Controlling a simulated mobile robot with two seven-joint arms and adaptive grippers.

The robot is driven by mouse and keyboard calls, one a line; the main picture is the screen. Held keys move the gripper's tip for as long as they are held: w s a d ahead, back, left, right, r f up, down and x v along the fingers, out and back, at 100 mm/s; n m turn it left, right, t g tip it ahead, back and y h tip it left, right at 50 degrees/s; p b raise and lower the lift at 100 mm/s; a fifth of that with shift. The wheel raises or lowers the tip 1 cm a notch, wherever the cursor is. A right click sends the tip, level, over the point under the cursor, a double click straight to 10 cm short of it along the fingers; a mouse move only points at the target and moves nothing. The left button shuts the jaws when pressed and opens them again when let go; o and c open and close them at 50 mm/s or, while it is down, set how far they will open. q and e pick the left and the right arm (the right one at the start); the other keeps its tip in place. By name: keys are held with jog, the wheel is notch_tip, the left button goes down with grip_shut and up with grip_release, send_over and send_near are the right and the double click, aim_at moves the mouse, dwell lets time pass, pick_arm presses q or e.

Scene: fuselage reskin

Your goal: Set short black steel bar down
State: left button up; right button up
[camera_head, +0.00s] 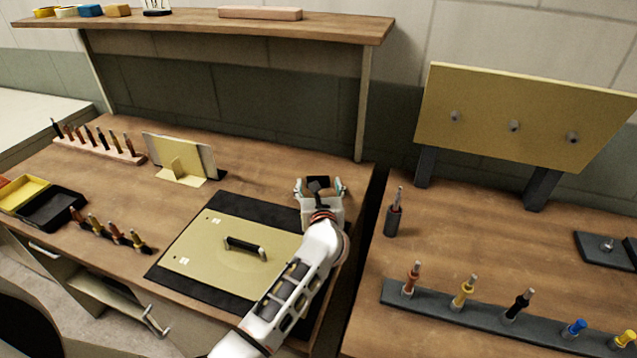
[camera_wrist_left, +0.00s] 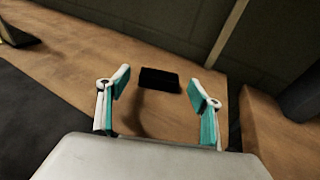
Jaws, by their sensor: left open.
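The short black steel bar (camera_wrist_left: 159,80) shows in the left wrist view as a small dark block at the wooden table's back right part. It also shows in the head view (camera_head: 318,183), partly hidden by my gripper. My left gripper (camera_head: 320,188) is open, with its two teal-padded fingers (camera_wrist_left: 160,98) apart on either side of the bar. The bar lies between or just beyond the fingertips, and I see no finger touching it. I cannot tell exactly how its underside meets the table. My right gripper is not in view.
A black mat (camera_head: 213,207) carries a tan panel (camera_head: 205,247) with a black handle (camera_head: 245,247), partly behind my arm. A tan upright stand (camera_head: 180,158) is to the left. A gap separates this table from the right bench (camera_head: 450,250), where a dark upright tool (camera_head: 393,214) stands.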

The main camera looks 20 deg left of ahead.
pick_arm(q)
jog(key=v, duration=0.5)
jog(key=shift+s+d, duration=0.1)
jog(key=shift+s, duration=0.15)
